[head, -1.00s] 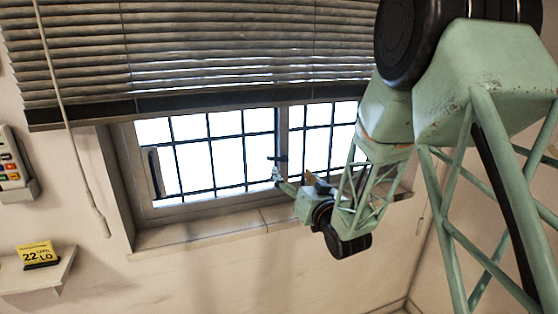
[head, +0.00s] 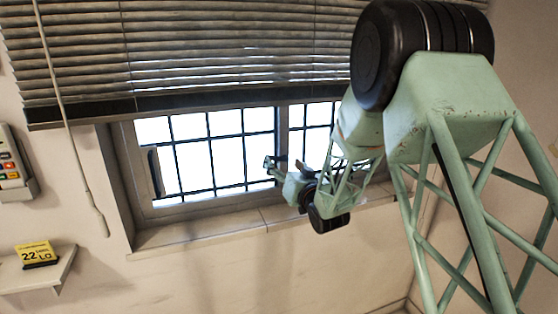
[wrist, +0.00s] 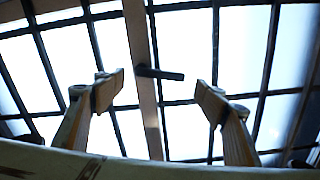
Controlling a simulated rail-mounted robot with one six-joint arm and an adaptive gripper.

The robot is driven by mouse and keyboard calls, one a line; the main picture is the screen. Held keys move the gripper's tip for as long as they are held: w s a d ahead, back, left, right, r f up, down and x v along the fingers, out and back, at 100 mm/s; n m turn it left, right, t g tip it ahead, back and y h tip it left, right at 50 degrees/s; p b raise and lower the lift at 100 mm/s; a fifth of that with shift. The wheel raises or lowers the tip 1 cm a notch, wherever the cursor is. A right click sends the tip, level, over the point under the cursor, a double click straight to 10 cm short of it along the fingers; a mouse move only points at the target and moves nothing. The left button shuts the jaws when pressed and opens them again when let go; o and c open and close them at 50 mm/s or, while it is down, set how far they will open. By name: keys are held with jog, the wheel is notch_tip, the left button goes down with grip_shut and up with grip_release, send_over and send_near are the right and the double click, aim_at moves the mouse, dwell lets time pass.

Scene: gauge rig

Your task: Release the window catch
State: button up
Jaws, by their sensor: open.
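The window catch (wrist: 160,73) is a short dark bar on the upright post between the two panes. In the wrist view it lies nearly level, its free end reaching right. My gripper (wrist: 159,90) is open and empty, one finger low on each side of the post. The catch appears between and slightly beyond the fingertips, with no contact visible. In the head view my gripper (head: 268,165) is in front of the window, at the left side of the middle post. The catch is hard to make out there, close to my gripper.
Dark bars cross the window (head: 194,164). A black upright handle (head: 156,173) is on its left frame. Blinds (head: 200,50) hang above, with a pull cord (head: 75,150) at left. The sill (head: 190,236) is clear. A yellow sign (head: 36,253) stands on a small shelf.

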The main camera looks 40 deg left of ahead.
aim_at(279, 158)
jog(key=shift+x, duration=2.35)
jog(key=shift+c, duration=0.7)
jog(key=c, duration=0.9)
jog(key=shift+c, duration=0.2)
